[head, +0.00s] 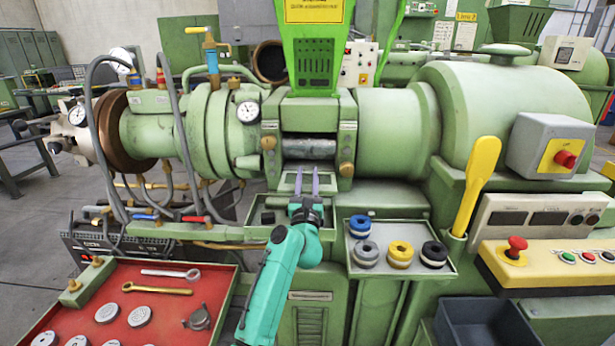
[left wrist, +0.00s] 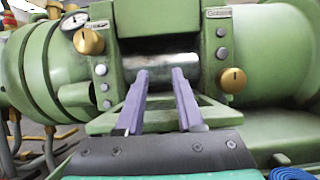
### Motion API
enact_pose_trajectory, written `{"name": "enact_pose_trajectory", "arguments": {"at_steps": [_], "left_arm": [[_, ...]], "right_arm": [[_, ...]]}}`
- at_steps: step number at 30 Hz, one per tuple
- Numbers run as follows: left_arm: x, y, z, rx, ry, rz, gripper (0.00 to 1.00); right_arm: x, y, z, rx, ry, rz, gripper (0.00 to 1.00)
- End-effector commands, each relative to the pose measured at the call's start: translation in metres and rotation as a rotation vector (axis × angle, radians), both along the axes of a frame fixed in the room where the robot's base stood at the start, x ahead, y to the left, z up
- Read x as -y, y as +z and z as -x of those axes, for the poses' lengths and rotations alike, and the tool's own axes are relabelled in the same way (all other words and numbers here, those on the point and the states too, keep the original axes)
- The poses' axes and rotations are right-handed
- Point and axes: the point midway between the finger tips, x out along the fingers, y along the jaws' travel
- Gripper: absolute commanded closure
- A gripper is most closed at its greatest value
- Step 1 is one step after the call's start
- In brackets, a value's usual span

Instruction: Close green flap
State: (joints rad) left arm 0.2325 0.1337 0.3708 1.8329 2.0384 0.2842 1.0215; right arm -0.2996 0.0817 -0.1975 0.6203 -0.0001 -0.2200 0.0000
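The green extruder (head: 390,125) has a rectangular opening in its middle with a shiny metal cylinder (head: 308,149) inside. The cylinder also shows in the left wrist view (left wrist: 160,68). A light green panel (left wrist: 105,123) juts out below the opening, partly hidden by my gripper; it looks like a lowered flap, but I cannot tell its hinge. My left gripper (head: 307,180) points at the opening from the front, just below the cylinder in the head view. Its two purple fingers (left wrist: 158,80) are apart with nothing between them. My right gripper is not in view.
Brass knobs (left wrist: 232,80) flank the opening. A bright green hopper (head: 315,55) stands above it. A tray with colored rings (head: 400,250) is to the right, and a red tool tray (head: 160,310) to the left. A yellow lever (head: 478,180) stands farther right.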

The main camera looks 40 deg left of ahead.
Motion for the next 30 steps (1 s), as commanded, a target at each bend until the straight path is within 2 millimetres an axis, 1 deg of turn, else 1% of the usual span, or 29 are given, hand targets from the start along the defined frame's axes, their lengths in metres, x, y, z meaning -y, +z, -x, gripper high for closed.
{"name": "enact_pose_trajectory", "arguments": {"at_steps": [1,2,3,30], "left_arm": [[0.0002,-0.0002,0.0001,0.000,0.000,0.000,0.87],[0.0002,-0.0002,0.0001,0.000,0.000,0.000,0.98],[0.0002,-0.0002,0.0001,0.000,0.000,0.000,1.00],[0.0004,-0.0002,0.0002,0.000,0.000,0.000,1.00]], "right_arm": [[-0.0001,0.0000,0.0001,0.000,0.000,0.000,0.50],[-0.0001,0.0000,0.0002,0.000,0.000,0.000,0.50],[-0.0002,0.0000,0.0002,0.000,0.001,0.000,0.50],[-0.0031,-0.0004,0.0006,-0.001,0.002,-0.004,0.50]]}}
